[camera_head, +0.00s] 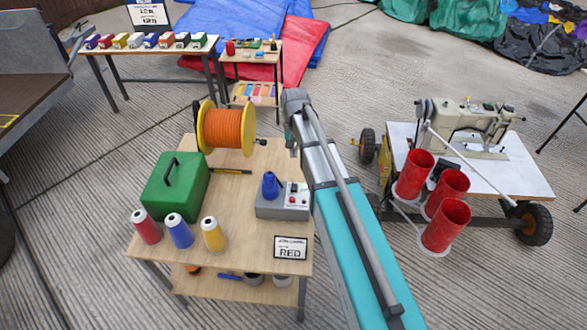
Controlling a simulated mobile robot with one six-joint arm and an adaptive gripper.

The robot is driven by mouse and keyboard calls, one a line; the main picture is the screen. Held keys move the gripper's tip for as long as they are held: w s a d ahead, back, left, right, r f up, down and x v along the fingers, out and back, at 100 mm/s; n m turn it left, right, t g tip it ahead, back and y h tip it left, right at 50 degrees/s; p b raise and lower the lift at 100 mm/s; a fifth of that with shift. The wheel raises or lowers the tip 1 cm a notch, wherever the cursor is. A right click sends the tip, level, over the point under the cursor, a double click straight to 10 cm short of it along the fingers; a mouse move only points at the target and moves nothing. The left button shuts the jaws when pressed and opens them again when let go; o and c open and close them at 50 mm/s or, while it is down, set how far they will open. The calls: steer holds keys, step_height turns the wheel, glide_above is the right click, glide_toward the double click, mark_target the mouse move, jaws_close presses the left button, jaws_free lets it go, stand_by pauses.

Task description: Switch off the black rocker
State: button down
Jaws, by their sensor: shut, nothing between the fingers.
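A grey control box (283,201) sits on the right side of the wooden table. It carries a blue cone-shaped piece (270,186) and a small panel with red and dark controls (297,194). The black rocker and its position are too small to make out for sure. My arm reaches in from the bottom right, passing just right of the box. My gripper (292,146) shows only in part, below the wrist and beyond the box. It looks shut and empty, apart from the box.
The wooden table (222,241) also bears a green case (176,186), an orange cable reel (228,129), three thread spools (180,231) and a sign reading RED (290,247). A sewing-machine cart (515,175) with red cups (446,193) stands right of my arm.

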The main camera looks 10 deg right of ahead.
mark_target(292, 188)
steer(key=shift+s+a+f+b, duration=0.1)
steer(key=shift+s+f+b, duration=0.2)
steer(key=shift+f+b, duration=2)
steer(key=shift+s+a+f+b, duration=0.1)
steer(key=shift+s+f+b, duration=0.25)
steer(key=shift+f+b, duration=1.95)
steer(key=shift+s+f+b, duration=0.3)
steer(key=shift+f+b, duration=1.9)
steer(key=shift+f, duration=0.1)
steer(key=shift+a, duration=0.15)
